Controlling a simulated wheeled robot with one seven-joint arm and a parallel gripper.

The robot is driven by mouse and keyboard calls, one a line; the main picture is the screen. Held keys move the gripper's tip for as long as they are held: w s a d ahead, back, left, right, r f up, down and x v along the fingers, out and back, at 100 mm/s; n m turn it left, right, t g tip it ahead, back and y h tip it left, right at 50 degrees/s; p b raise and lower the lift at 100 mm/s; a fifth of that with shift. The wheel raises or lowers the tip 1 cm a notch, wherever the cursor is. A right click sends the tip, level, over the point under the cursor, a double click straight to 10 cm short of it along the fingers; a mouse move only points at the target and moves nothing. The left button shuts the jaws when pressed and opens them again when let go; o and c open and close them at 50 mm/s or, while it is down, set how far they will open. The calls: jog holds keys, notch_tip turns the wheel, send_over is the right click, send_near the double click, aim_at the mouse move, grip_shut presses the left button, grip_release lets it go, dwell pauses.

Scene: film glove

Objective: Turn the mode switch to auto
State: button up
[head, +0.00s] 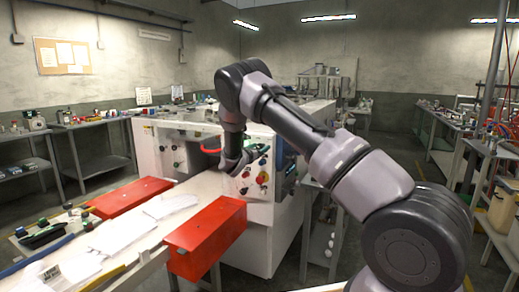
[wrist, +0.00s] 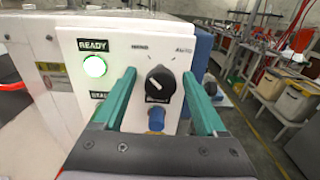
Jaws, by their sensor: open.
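The mode switch (wrist: 160,84) is a round black knob with a pale pointer mark, on a white panel (wrist: 68,40) in the wrist view. The AUTO label is at its upper right and another label at its upper left. The knob's mark appears tilted toward the upper left, away from AUTO. My gripper (wrist: 160,75) is open, its two green fingers on either side of the knob with gaps to both; whether the tips reach past its face I cannot tell. In the head view my gripper (head: 234,163) is at the machine's panel and the switch cannot be made out.
A lit green READY button (wrist: 95,66) is left of the knob and a blue button (wrist: 156,118) below it. The head view shows a red emergency-type button (head: 262,178) on the panel. Red boxes (head: 207,238) flank the white bed in front.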

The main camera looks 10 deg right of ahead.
grip_shut()
jog(key=shift+m, duration=0.4)
jog(key=m, duration=0.3)
jog(key=shift+m, duration=0.4)
jog(key=m, duration=0.4)
jog(key=shift+m, duration=0.3)
jog(key=m, duration=0.4)
jog(key=shift+m, duration=2.2)
